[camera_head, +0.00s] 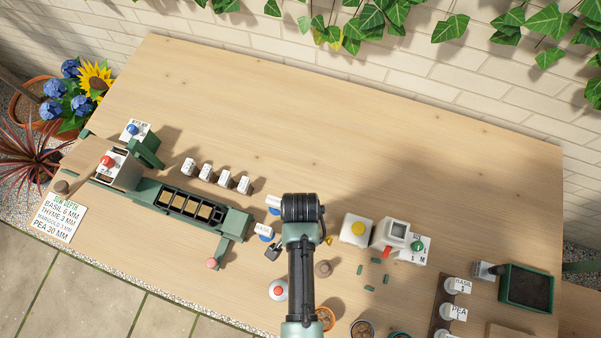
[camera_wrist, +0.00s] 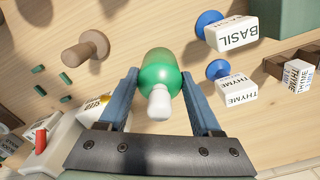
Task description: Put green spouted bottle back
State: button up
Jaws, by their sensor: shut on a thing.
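The green spouted bottle (camera_wrist: 160,72) shows in the wrist view, with its white spout toward the camera. My gripper (camera_wrist: 160,78) is shut on it, one blue finger on each side. In the head view my arm hides the bottle and the fingers. The wooden table is below the bottle; I cannot tell whether the bottle touches it.
Blue-knobbed BASIL (camera_wrist: 232,32) and THYME (camera_wrist: 236,88) labels lie right of the bottle in the wrist view. A wooden peg (camera_wrist: 86,50) stands left. A green seed tray holder (camera_head: 190,207) fills the table's left. The table's back is clear (camera_head: 330,115).

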jog(key=shift+f, duration=0.2)
jog(key=o, duration=1.3)
jog(key=shift+c, duration=0.2)
jog(key=shift+r, duration=0.2)
